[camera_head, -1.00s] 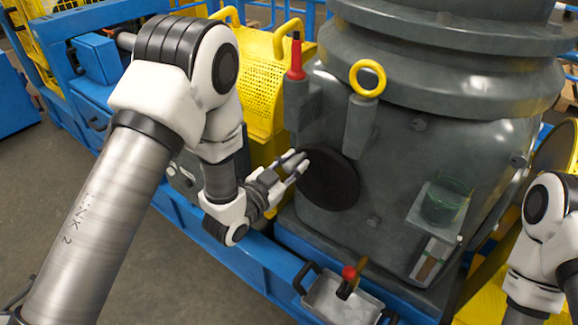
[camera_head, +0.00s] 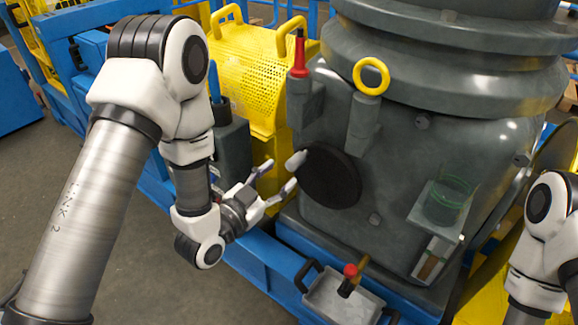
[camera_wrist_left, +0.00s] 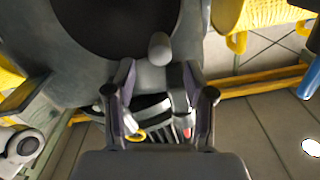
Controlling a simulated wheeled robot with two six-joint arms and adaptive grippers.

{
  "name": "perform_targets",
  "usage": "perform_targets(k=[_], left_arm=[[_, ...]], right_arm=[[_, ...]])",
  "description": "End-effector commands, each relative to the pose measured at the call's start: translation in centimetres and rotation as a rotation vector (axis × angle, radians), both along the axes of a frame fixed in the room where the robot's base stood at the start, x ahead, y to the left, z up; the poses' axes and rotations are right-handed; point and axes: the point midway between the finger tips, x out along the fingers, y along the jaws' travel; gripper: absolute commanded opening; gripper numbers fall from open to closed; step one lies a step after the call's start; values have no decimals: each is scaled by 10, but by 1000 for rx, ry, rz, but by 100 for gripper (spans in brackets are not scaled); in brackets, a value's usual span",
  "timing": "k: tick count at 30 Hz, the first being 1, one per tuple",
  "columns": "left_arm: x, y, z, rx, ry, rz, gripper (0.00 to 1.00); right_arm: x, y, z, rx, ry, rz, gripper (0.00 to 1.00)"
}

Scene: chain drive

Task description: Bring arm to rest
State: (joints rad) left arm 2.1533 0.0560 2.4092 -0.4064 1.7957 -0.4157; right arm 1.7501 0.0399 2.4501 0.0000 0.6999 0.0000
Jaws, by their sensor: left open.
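My left gripper (camera_head: 282,175) is open and empty, just in front of the lower left side of the grey machine housing (camera_head: 400,150). Its fingers spread toward a small grey knob (camera_head: 296,160) at the left edge of a round black disc (camera_head: 329,175). In the left wrist view the open fingers (camera_wrist_left: 158,76) lie on either side below the knob (camera_wrist_left: 160,48), with a visible gap to it. My right arm shows only in part at the right edge; its gripper is out of view.
A grey tray (camera_head: 325,298) with a red-knobbed piece (camera_head: 350,271) sits below on the blue frame. A yellow ring (camera_head: 371,76) and a red-handled tool (camera_head: 299,55) stand in holders on the housing. Yellow mesh guard (camera_head: 250,80) stands behind. Open floor lies left.

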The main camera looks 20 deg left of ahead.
Motion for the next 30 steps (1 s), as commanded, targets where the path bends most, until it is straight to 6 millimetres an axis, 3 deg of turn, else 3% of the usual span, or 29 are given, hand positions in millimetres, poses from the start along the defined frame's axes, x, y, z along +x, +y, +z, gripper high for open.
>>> perform_targets(k=[15,17,20,21,23,24,27,30], left_arm=[[-7,2,0,-1,1,0,54],[-10,2,-1,0,20,0,54],[-26,1,-14,4,119,0,54],[-38,4,-31,24,211,14,54],[-63,11,-73,57,409,46,54],[-85,17,-101,74,563,74,54],[-153,37,-161,91,953,182,54],[-219,56,-198,77,1291,331,54]], right_arm=[[0,0,1,0,0,0,54],[0,0,8,0,0,0,54],[0,0,40,0,1,0,54],[0,0,57,0,0,0,54],[0,0,73,0,-1,0,54],[0,0,82,0,-1,0,54],[0,0,95,0,-1,0,54],[0,0,95,0,0,0,54]])
